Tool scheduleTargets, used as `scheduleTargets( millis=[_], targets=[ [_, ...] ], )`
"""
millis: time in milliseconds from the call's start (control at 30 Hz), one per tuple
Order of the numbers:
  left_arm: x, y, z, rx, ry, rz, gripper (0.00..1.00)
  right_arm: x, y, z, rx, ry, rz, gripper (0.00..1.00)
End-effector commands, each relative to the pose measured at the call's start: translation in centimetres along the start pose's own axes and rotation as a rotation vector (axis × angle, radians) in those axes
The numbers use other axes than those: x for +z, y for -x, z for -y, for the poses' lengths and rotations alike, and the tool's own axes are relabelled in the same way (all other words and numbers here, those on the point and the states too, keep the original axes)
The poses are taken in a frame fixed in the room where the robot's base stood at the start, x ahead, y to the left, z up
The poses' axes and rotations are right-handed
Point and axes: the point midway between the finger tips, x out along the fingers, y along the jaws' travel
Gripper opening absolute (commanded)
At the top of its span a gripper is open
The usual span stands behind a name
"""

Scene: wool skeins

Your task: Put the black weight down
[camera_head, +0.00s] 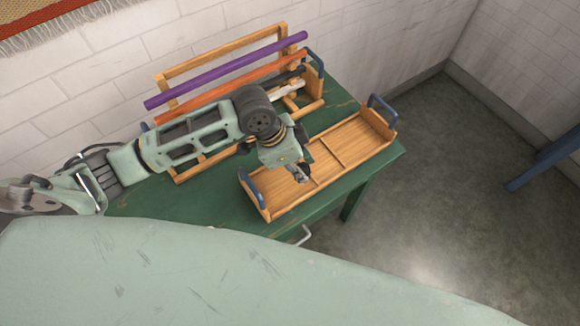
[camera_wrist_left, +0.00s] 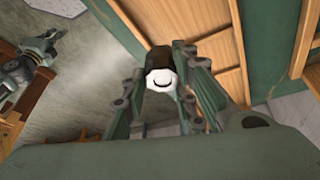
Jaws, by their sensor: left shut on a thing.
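My left gripper (camera_head: 303,176) is over the wooden tray with blue handles (camera_head: 345,140), which lies on the green table. In the left wrist view the left gripper (camera_wrist_left: 168,85) is shut on the black weight (camera_wrist_left: 158,58), a small dark piece. The weight's near end is white with a dark curved mark. Wooden tray boards show behind it. In the head view the weight is mostly hidden by the gripper. I cannot tell whether it touches the tray. Pale green and grey links at the left of the wrist view look like my right gripper (camera_wrist_left: 45,48), too small to read.
A wooden rack with a purple bar (camera_head: 225,70) and an orange bar (camera_head: 285,66) stands behind the tray, near the white wall. The green table (camera_head: 215,190) has bare room in front and left of the tray. Open floor lies to the right.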

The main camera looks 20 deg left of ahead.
Motion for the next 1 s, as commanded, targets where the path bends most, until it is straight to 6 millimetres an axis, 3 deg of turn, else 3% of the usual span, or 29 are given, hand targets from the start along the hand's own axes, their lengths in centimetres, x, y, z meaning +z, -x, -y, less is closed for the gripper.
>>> scheduleTargets(
  millis=[100, 233, 367, 633, 1000],
  targets=[
    [1.8, -0.5, 1.8, -0.001, 0.004, 0.0, 0.0, -1.1, 0.3, -0.1, 0.001, 0.0, -0.017, 0.0],
    [2.8, -0.9, 2.9, 0.001, 0.002, -0.002, 0.0, -0.9, 0.4, -0.1, 0.001, 0.001, -0.014, 0.0],
    [3.3, -1.5, 3.1, 0.002, 0.001, -0.003, 0.0, -0.4, 0.5, 0.0, 0.0, 0.001, -0.006, 0.0],
    [4.5, -4.6, 3.3, 0.001, 0.001, -0.002, 0.0, 0.6, 1.0, 0.2, -0.002, 0.001, 0.01, 0.0],
    [4.6, -5.0, 3.4, 0.0, 0.0, -0.003, 0.0, 0.3, 0.8, 0.2, -0.003, 0.0, 0.006, 0.0]
  ],
)
